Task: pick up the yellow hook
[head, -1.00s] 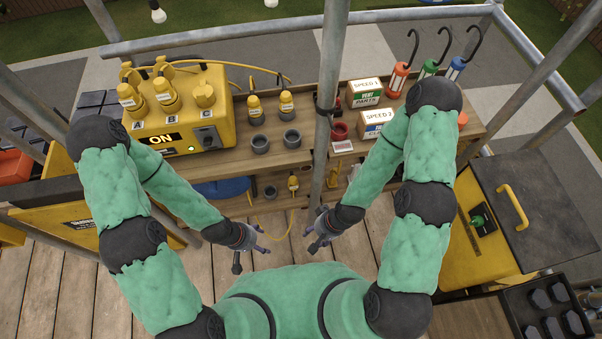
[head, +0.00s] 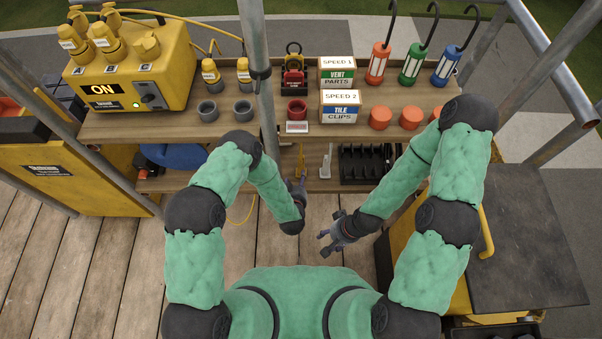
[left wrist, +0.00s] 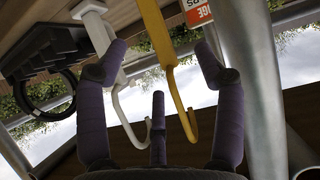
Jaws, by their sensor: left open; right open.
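The yellow hook (left wrist: 166,62) hangs in the left wrist view between the spread purple fingers of my left gripper (left wrist: 160,62), its curved end low near the middle finger. No closed grip on it shows. In the head view the yellow hook (head: 301,160) is a thin strip under the upper shelf, just above my left gripper (head: 297,188), which is open. A white hook (left wrist: 121,105) hangs to its left, partly behind the left finger. My right gripper (head: 337,236) is open and empty, lower and to the right.
A metal pole (head: 258,85) stands close left of the yellow hook, and a pole (left wrist: 250,80) is near the right finger. A black rack (head: 368,165) sits on the lower shelf. The upper shelf holds boxes, lamps and a yellow power unit (head: 135,65).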

